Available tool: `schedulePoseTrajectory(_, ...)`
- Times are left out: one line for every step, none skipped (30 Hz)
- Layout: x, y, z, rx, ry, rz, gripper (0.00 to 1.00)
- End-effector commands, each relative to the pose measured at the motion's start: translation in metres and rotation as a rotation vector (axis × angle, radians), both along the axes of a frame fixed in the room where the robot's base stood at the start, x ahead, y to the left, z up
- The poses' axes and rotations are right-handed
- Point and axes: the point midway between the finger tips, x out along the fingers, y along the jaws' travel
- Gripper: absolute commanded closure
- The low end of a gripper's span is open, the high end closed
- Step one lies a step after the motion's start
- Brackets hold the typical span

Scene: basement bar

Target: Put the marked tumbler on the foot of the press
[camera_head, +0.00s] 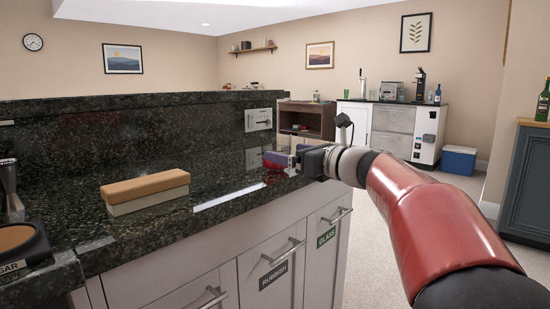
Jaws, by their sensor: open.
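My gripper (296,163) is at the right end of the dark granite counter (150,230), low over its top, at the end of my red arm. Its fingers are small and partly hidden by its own body. I see nothing held in it. A small blue and red thing (275,159) is just beyond it, and I cannot tell whether they touch. A tall black device (420,85) on the far cabinet may be the press; its foot is too small to make out. I cannot pick out a marked tumbler.
A tan-topped block (146,191) lies on the near counter. A sugar container (22,246) is at the lower left. A raised granite ledge (90,150) runs behind. A blue cooler (459,159) stands on the floor by the far cabinet. Carpet (378,210) is clear between.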

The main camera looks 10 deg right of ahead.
Motion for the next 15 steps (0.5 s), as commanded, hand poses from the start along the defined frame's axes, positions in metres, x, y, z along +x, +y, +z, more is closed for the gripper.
schedulePoseTrajectory(0.006, 0.004, -0.001, 0.0, 0.0, 0.003, 0.1)
schedulePoseTrajectory(0.008, 0.005, -0.001, 0.0, 0.001, 0.003, 0.1)
schedulePoseTrajectory(0.013, 0.007, -0.001, 0.0, 0.0, 0.003, 0.1)
schedulePoseTrajectory(0.017, 0.008, -0.001, 0.0, 0.0, 0.002, 0.1)
schedulePoseTrajectory(0.021, 0.01, -0.002, 0.0, 0.001, 0.002, 0.1)
schedulePoseTrajectory(0.028, 0.012, -0.003, -0.001, 0.001, 0.003, 0.1)
schedulePoseTrajectory(0.032, 0.014, -0.003, 0.0, 0.0, 0.003, 0.1)
schedulePoseTrajectory(0.037, 0.015, -0.004, 0.0, 0.0, 0.002, 0.1)
schedulePoseTrajectory(0.041, 0.019, -0.003, -0.001, -0.001, 0.003, 0.1)
schedulePoseTrajectory(0.043, 0.022, -0.003, -0.001, -0.001, 0.004, 0.1)
schedulePoseTrajectory(0.046, 0.024, -0.003, -0.001, -0.001, 0.004, 0.1)
schedulePoseTrajectory(0.049, 0.025, -0.003, -0.001, -0.001, 0.003, 0.1)
schedulePoseTrajectory(0.05, 0.026, -0.003, -0.001, -0.001, 0.002, 0.1)
schedulePoseTrajectory(0.051, 0.026, -0.003, -0.002, -0.001, 0.001, 0.1)
schedulePoseTrajectory(0.051, 0.027, -0.003, -0.002, -0.001, 0.0, 0.1)
